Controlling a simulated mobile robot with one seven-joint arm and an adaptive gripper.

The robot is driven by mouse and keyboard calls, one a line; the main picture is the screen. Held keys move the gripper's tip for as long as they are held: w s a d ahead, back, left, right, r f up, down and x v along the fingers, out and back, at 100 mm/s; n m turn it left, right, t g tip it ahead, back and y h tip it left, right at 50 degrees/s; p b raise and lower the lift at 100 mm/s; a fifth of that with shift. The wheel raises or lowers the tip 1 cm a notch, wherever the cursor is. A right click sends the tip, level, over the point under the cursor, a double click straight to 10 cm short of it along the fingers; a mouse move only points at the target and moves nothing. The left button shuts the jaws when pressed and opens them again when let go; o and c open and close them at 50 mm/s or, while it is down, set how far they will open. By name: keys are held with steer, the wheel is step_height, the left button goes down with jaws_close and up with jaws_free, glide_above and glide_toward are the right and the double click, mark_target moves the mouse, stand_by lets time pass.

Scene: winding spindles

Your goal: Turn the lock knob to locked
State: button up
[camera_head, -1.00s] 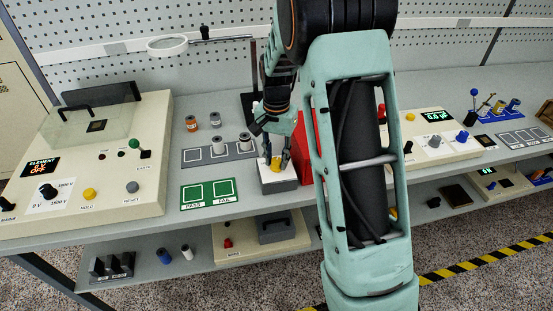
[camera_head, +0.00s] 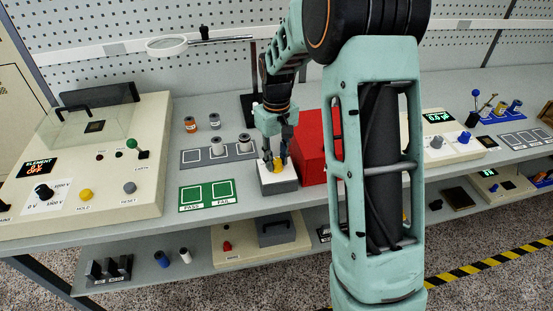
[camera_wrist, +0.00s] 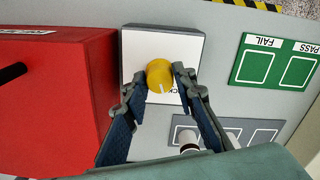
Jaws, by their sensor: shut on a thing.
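The yellow lock knob (camera_wrist: 160,74) sits on a small box (camera_wrist: 186,46) with a white top and grey sides, which also shows in the head view (camera_head: 284,187). A pale pointer line on the knob points toward the bottom of the wrist view. My gripper (camera_wrist: 157,82) is shut on the knob, with one dark finger on each side. In the head view my gripper (camera_head: 275,160) reaches down onto the box from above. The printed label beside the knob is partly hidden by a finger; only its last letters show.
A red box (camera_head: 312,150) stands close beside the lock box, to its right in the head view. A green PASS/FAIL mat (camera_head: 207,208) lies to the left. A grey tray (camera_head: 190,158) with spools is behind it. A cream tester panel (camera_head: 110,190) fills the bench's left.

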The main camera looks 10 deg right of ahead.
mark_target(276, 160)
steer(key=n, duration=0.4)
steer(key=shift+n, duration=0.3)
stand_by(0.3)
steer(key=o, duration=1.2)
steer(key=shift+c, duration=0.2)
step_height(276, 160, up, 12)
